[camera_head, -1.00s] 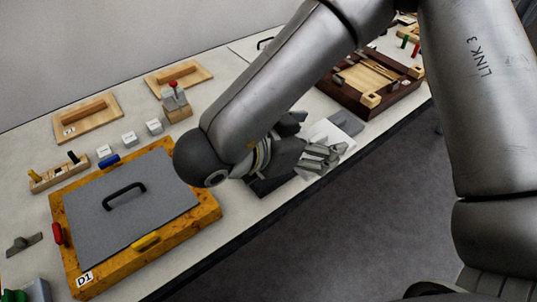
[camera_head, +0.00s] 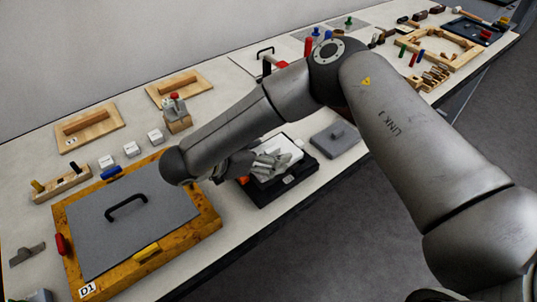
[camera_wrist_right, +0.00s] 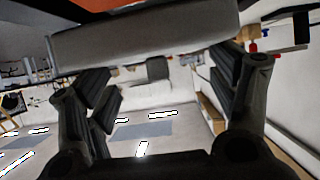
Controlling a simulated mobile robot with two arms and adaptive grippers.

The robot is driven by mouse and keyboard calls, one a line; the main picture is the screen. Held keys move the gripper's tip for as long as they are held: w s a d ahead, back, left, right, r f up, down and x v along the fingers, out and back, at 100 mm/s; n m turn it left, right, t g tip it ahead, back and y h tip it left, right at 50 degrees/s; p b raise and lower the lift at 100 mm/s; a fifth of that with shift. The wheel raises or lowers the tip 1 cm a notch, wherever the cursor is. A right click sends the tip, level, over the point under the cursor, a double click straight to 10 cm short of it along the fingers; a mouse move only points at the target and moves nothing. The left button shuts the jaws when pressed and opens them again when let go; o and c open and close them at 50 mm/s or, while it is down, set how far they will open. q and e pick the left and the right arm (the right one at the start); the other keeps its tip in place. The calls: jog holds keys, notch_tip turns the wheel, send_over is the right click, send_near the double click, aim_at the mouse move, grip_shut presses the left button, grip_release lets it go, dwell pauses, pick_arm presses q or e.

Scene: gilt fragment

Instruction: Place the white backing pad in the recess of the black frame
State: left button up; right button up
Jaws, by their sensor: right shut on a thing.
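The white backing pad (camera_head: 287,147) is in the head view at the middle, at the black frame (camera_head: 297,182). My right gripper (camera_head: 269,164) is over the pad's near left part and shut on it. The pad looks roughly lined up with the frame, but I cannot tell whether it rests in the recess or hovers just above it. My fingers and arm hide part of both. In the right wrist view a pale grey slab (camera_wrist_right: 145,38), probably the pad, spans the top by the fingers. My left gripper is not in view.
A wooden box with a grey handled lid (camera_head: 150,238) stands to the left. The table's front edge runs close by the frame. Small white blocks (camera_head: 131,149) lie behind the box.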

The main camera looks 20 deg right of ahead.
notch_tip(320, 180, down, 2)
jog(key=shift+s, duration=0.1)
jog(key=shift+f, duration=0.1)
